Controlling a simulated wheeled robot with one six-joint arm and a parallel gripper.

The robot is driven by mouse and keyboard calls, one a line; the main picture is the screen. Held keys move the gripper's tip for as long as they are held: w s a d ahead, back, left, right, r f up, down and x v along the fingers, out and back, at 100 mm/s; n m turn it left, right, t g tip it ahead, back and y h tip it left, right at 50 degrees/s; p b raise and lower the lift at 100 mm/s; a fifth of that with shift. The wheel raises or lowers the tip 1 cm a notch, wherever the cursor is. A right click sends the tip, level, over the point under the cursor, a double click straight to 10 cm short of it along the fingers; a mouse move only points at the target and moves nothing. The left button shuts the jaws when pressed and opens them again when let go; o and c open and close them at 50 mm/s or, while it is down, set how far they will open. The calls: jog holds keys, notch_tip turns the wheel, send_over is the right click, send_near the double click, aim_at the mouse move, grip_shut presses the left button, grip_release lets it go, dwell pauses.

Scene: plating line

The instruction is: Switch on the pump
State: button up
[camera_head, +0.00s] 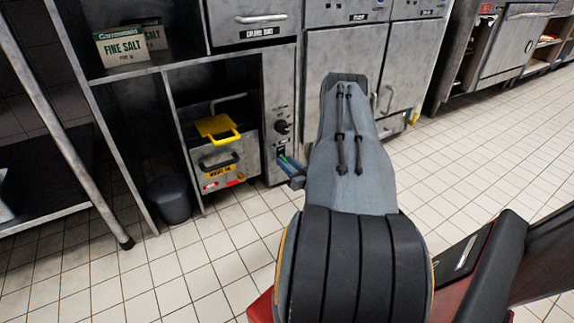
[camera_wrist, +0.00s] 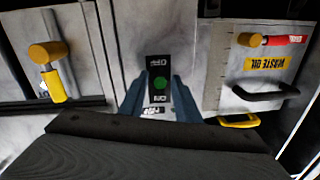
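A black switch plate (camera_wrist: 159,72) with a green button or rocker (camera_wrist: 158,84) is on a grey metal panel in the wrist view. Small lettering on it is too blurred to read surely, and the picture is upside down. In the head view the plate is at the foot of the narrow panel (camera_head: 280,101), largely hidden by my gripper. My gripper (camera_wrist: 157,100) is open and empty, its two blue-grey fingers to either side of the switch plate. It also shows side-on in the head view (camera_head: 291,168), close to the panel. I cannot tell whether the fingers touch it.
A waste-oil container (camera_head: 219,168) with a yellow tray or handle (camera_head: 217,128) stands left of the panel. A black knob (camera_head: 283,127) is above the switch. A bin (camera_head: 170,198) and salt boxes (camera_head: 122,46) are further left. The tiled floor at right is clear.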

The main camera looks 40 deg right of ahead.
aim_at(283, 157)
grip_shut()
jog(key=r+g+p, duration=0.1)
jog(key=p, duration=0.2)
jog(key=g+p, duration=0.1)
jog(key=p, duration=0.2)
jog(key=shift+s+r+g+y, duration=0.15)
jog(key=shift+r+g+y, duration=0.15)
jog(key=shift+r+g, duration=0.1)
jog(key=g+p, duration=0.1)
jog(key=p, duration=0.1)
jog(key=r+g+p, duration=0.1)
jog(key=g+p, duration=0.1)
jog(key=shift+d+y, duration=0.1)
jog(key=shift+y, duration=0.3)
jog(key=shift+w+r+g+p, duration=0.1)
jog(key=shift+w+g+p, duration=0.15)
jog(key=shift+g+p, duration=0.6)
